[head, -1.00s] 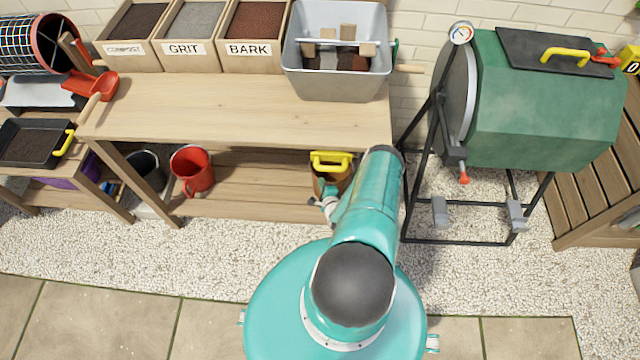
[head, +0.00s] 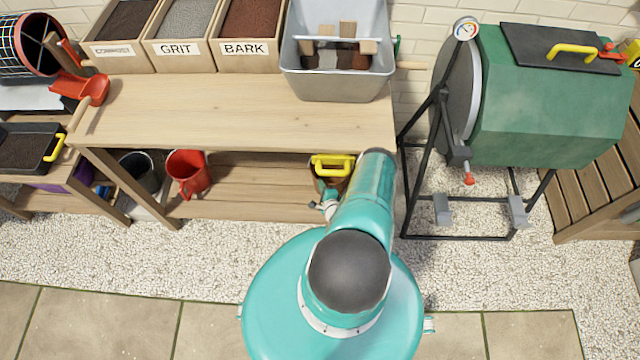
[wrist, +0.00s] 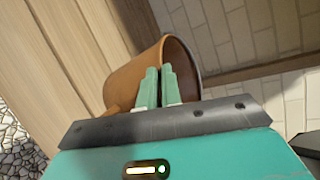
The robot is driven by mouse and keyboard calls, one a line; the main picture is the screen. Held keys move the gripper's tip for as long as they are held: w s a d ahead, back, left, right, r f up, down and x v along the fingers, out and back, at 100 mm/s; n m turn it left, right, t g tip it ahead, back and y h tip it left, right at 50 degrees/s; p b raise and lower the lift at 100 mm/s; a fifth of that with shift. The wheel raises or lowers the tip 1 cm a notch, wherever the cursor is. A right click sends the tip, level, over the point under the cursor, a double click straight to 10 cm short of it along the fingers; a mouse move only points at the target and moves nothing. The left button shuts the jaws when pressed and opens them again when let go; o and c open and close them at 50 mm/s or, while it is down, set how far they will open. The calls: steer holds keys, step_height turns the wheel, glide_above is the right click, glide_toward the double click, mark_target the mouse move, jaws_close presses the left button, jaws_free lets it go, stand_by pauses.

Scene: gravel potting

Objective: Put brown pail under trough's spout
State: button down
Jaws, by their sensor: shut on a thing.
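The brown pail (wrist: 138,77) fills the middle of the wrist view, tilted in that picture, with its open mouth to the right. My gripper (wrist: 160,75) is shut on the pail's wall at the rim. The grey trough (head: 335,86) stands on the bench's right end, holding small blocks and dark contents. I cannot make out its spout.
The bench (head: 230,112) has a low shelf (head: 240,195) with a red pail (head: 188,172); a dark pail (head: 140,172) stands left of it. Bins of compost, grit and bark line the back. A green drum on a black frame (head: 440,208) stands close on the right. The bench top's middle is clear.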

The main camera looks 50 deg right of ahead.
steer(key=shift+s+r, duration=0.1)
steer(key=c, duration=1.6)
jaws_free()
steer(key=shift+s+a, duration=0.1)
steer(key=shift+s, duration=0.05)
steer(key=v, duration=1.1)
steer(key=shift+s+a, duration=0.2)
steer(key=shift+s, duration=0.2)
